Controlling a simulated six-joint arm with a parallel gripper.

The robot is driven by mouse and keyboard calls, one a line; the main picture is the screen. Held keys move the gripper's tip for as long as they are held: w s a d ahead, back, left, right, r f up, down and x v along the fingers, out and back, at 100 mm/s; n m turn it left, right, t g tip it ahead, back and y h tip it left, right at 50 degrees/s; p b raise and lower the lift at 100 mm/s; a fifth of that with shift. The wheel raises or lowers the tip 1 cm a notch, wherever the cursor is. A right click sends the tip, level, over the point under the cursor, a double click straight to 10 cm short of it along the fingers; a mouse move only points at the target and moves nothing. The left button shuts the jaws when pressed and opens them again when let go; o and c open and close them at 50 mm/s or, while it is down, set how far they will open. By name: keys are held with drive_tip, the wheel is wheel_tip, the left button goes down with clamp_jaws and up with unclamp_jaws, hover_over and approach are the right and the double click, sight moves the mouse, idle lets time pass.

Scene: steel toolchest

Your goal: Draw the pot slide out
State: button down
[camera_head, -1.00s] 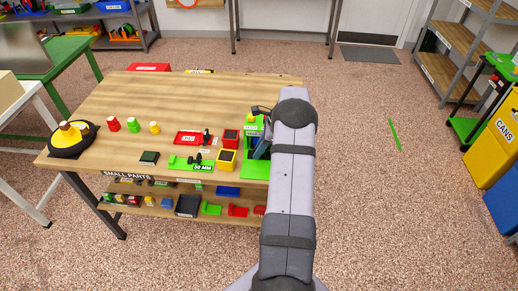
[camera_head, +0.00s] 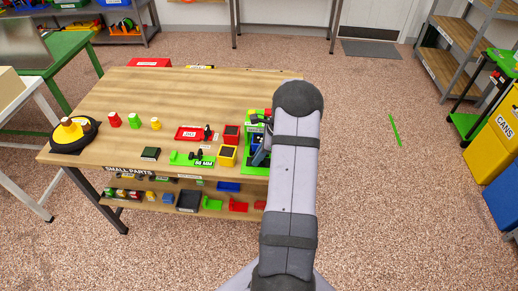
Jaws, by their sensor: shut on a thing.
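The green unit (camera_head: 248,143) stands at the right end of the wooden table, with a white label and a yellow piece near its far end. I take the pot slide to be part of this unit, but my arm hides much of it. My gripper (camera_head: 259,153) is at the unit's right side, low beside a blue part. It is shut on the pot slide, though the fingertips and the exact grip point are too small and covered to make out.
Red and yellow dark-topped boxes (camera_head: 227,155) stand just left of the unit. A red tray (camera_head: 189,133) and a green holder marked 50 MM (camera_head: 191,158) lie further left. The wooden table (camera_head: 150,88) is clear at the back.

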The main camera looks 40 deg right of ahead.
drive_tip(key=shift+s+a, duration=1)
drive_tip(key=shift+a, duration=0.1)
drive_tip(key=c, duration=2.1)
unclamp_jaws()
drive_tip(key=shift+d, duration=0.1)
drive_tip(key=shift+b+v, duration=0.7)
drive_tip(key=shift+v, duration=3)
